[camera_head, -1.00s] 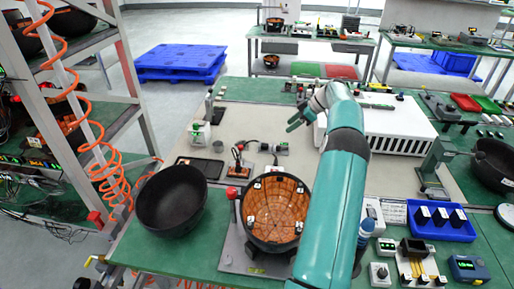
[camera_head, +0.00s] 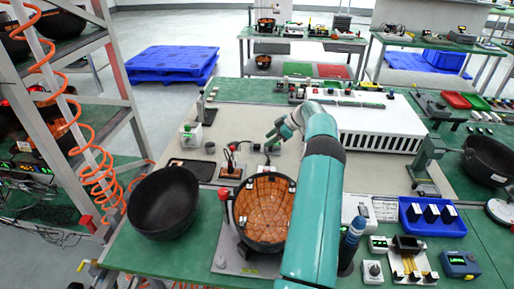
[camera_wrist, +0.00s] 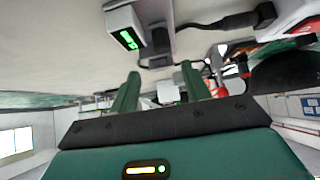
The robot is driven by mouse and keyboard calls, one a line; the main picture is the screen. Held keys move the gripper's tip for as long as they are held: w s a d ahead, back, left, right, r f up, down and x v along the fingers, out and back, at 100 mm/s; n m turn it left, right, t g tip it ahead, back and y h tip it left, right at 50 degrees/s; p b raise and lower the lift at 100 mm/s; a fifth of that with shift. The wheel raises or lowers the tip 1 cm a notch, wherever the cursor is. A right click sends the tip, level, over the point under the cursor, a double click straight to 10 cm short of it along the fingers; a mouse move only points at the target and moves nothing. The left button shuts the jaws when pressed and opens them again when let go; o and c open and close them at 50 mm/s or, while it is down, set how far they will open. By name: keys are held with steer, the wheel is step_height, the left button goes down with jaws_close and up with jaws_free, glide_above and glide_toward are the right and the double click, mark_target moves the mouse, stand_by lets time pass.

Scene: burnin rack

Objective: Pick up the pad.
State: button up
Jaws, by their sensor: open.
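My gripper (camera_head: 274,138) is open and empty above the beige mat, near a small dark device with a cable (camera_head: 268,148). Its two green fingers (camera_wrist: 160,90) stand apart in the wrist view, with a small pale thing (camera_wrist: 168,92) showing beyond them. A flat dark rectangular piece (camera_head: 192,169) lies on the mat's left side, apart from my gripper. I cannot tell for sure whether this is the pad.
An empty black bowl (camera_head: 163,203) and an orange-lined bowl (camera_head: 263,212) stand at the front. A white slotted case (camera_head: 380,128) is right of my gripper. A box with a green display (camera_wrist: 125,33) shows in the wrist view. The bench (camera_head: 225,92) has a green surface.

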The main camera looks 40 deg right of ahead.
mark_target(259, 145)
steer(key=x, duration=0.5)
steer(key=shift+w+r, duration=0.1)
steer(key=shift+w, duration=0.1)
jaws_close()
